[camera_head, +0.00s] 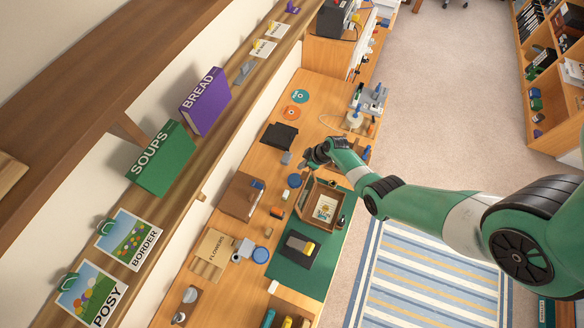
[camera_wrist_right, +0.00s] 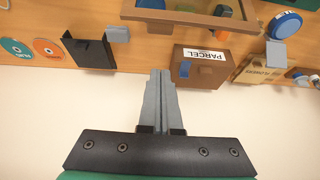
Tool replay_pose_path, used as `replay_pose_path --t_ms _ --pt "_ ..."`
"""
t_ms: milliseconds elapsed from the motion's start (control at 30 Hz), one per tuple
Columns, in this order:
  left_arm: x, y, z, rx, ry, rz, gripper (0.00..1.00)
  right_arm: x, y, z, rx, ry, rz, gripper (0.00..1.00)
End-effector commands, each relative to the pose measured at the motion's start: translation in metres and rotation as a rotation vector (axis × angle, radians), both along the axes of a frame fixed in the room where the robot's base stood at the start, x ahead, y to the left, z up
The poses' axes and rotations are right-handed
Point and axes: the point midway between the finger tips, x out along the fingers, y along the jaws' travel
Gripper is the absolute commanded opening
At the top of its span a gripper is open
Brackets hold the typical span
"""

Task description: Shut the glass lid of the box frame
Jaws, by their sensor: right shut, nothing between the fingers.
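The wooden box frame (camera_head: 341,217) sits on the green mat (camera_head: 318,278) on the bench, with a printed card visible inside. Its glass lid (camera_head: 305,196) appears raised along the box's left side, seen nearly edge-on. In the right wrist view a wooden-framed pane, apparently the lid (camera_wrist_right: 188,18), crosses the top of the picture. My right gripper (camera_head: 308,162) is just beyond the box frame in the head view, apart from the lid as far as I can tell. In the wrist view its fingers (camera_wrist_right: 161,74) are shut and empty. My left gripper is out of view.
A brown parcel box (camera_head: 238,199) stands left of the box frame; it also shows in the wrist view (camera_wrist_right: 205,72). A black holder (camera_head: 281,136), blue tape (camera_head: 294,181) and a dark pad (camera_head: 297,250) are nearby. The shelf (camera_head: 182,226) runs along the left.

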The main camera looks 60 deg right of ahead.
Motion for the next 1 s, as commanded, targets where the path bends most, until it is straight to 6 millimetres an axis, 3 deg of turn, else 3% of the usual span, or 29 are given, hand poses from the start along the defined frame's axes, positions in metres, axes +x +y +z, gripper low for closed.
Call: replay_pose_path --t_ms 133,267,500,733,800,1000 --pt "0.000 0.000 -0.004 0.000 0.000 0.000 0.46 0.001 -0.001 -0.003 -0.002 -0.002 -0.001 0.00" --pt "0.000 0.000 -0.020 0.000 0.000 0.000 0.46 0.006 -0.001 -0.017 -0.002 -0.002 0.000 0.00" --pt "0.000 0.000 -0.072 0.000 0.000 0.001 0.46 0.025 0.000 -0.058 -0.003 -0.003 0.001 0.00" --pt "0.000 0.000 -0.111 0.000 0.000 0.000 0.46 0.046 0.001 -0.101 0.000 -0.001 0.001 0.00" --pt "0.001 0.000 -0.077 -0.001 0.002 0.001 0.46 0.030 0.000 -0.077 0.000 0.000 -0.004 0.00" --pt "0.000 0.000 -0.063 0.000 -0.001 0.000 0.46 0.009 -0.001 -0.077 -0.001 -0.002 -0.002 0.00"
